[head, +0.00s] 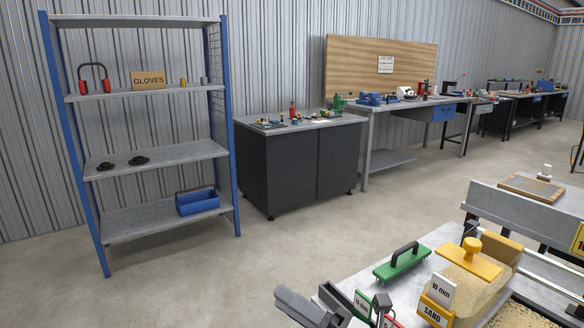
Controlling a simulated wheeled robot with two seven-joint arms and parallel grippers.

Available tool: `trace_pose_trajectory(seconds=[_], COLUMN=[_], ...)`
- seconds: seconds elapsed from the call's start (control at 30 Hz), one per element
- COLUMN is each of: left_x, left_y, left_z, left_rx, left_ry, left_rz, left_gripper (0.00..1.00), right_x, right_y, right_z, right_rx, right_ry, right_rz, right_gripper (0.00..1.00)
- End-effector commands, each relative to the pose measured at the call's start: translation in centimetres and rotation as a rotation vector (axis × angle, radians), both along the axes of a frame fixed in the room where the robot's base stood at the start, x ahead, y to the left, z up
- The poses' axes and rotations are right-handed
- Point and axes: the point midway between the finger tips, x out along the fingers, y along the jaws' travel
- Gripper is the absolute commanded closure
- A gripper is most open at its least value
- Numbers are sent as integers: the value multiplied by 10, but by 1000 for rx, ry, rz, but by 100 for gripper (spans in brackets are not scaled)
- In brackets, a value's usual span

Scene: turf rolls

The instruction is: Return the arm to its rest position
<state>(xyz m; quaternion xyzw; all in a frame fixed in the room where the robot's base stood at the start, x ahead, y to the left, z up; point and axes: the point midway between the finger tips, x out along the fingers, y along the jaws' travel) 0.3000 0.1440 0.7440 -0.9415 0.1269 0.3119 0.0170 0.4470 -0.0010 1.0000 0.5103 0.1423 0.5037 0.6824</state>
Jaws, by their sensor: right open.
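My right gripper (318,303) shows at the bottom edge, right of centre. My left gripper is not in view.
A blue-framed shelf (160,215) and a dark cabinet (290,170) stand behind. The floor (270,250) between is clear.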

Motion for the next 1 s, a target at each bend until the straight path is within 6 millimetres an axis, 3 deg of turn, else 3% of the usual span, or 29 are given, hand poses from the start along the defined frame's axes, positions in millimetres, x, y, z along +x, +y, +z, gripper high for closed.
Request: trace_pose_trajectory(seconds=[0.03,0.17,0.3,0.4,0.5,0.63,0.87,0.93,1.0], left_x=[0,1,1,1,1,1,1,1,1], left_y=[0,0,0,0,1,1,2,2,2], left_z=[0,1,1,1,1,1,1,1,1], left_rx=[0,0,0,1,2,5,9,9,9], left_ry=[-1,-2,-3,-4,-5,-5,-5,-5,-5], left_rz=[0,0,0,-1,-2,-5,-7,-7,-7], left_gripper=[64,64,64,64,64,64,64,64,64], right_x=[-1,-7,-48,-86,-119,-142,-147,-147,-147], right_y=[-14,-63,-109,-127,-138,-143,-144,-144,-144], right_z=[-18,-82,-165,-208,-236,-252,-255,-255,-255], right_rx=[142,520,896,1098,1241,1338,1359,1357,1357], right_ry=[219,783,1304,1560,1727,1832,1856,1856,1856], right_rz=[-65,-254,-460,-583,-675,-739,-754,-754,-753], right_gripper=[48,48,48,48,48,48,48,64,64])
